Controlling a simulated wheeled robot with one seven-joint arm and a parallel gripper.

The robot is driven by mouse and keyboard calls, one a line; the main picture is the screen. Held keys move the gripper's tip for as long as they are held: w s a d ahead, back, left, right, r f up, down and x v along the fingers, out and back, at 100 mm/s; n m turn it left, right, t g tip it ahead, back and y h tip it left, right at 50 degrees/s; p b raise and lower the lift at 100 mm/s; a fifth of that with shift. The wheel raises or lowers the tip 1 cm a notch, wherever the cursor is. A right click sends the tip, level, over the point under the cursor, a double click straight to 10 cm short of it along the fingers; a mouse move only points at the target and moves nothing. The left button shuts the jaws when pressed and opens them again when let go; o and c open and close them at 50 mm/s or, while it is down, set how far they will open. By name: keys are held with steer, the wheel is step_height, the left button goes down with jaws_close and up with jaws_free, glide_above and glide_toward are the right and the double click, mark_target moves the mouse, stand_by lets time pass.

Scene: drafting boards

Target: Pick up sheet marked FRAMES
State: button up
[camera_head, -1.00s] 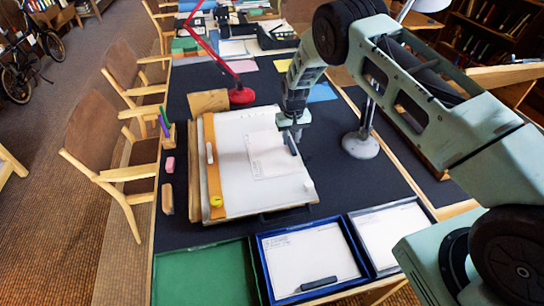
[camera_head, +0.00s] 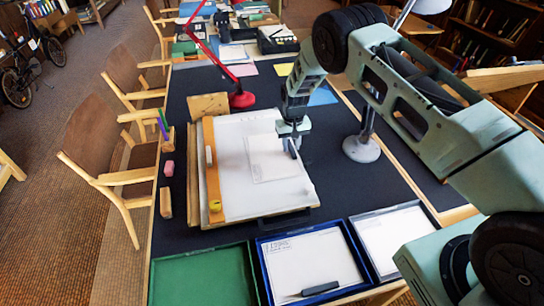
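A white sheet (camera_head: 268,162) lies on the big white paper of the tilted drafting board (camera_head: 213,180). Its marks are too small to read, so I cannot tell whether it says FRAMES. My gripper (camera_head: 293,138) is over the sheet's upper right edge, pointing down. A dark narrow shape (camera_head: 292,149) shows just below it; I cannot tell whether it is a finger or a weight. The fingertips are not clear, and I cannot tell whether they touch the sheet. Other sheets with unreadable marks lie in the blue tray (camera_head: 262,276) and the grey tray (camera_head: 358,248).
A green tray (camera_head: 203,277) stands at the front left. A dark bar (camera_head: 320,288) lies in the blue tray. A red lamp (camera_head: 242,99) stands behind the board and a grey lamp base (camera_head: 361,150) right of it. A pink eraser (camera_head: 169,168) lies left.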

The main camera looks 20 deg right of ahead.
stand_by(0.9)
jaws_close()
steer(key=shift+r, duration=0.7)
steer(key=shift+a+r+p, duration=0.15)
steer(key=shift+r+p, duration=0.25)
steer(key=shift+r, duration=0.55)
steer(key=shift+a+r+p, duration=0.2)
steer(key=shift+r+p, duration=0.15)
steer(key=shift+r, duration=0.65)
steer(key=shift+a+r+p, duration=0.15)
steer(key=shift+r+p, duration=0.25)
steer(key=shift+r, duration=0.55)
